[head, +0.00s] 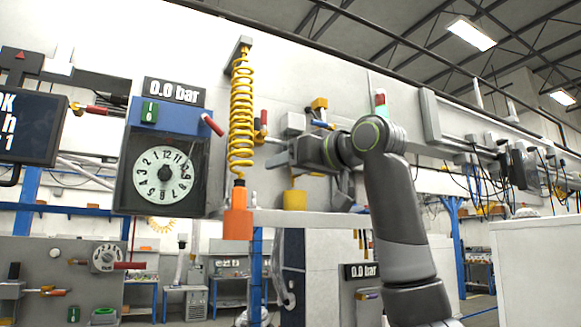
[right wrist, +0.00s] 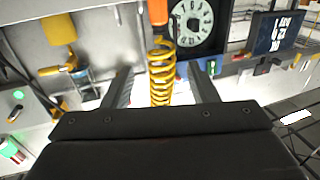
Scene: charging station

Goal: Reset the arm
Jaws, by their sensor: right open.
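My right gripper (head: 268,150) comes in from the right in the head view, fingers pointing left towards a coiled yellow hose (head: 241,110). In the right wrist view its two fingers (right wrist: 161,75) are spread, with nothing held between them. The yellow hose (right wrist: 162,72) shows upside down in line with the gap, seemingly just beyond the fingertips. The orange end piece (head: 237,218) hangs below the hose; it also shows at the top of the right wrist view (right wrist: 157,12). My left gripper is not in view.
A dial gauge (head: 163,174) with a blue top and a "0.0 bar" display (head: 174,93) stands left of the hose. A dark screen (head: 27,127) is at far left. Wall fittings and cables (head: 480,150) line the right. A white cabinet (head: 540,270) stands at lower right.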

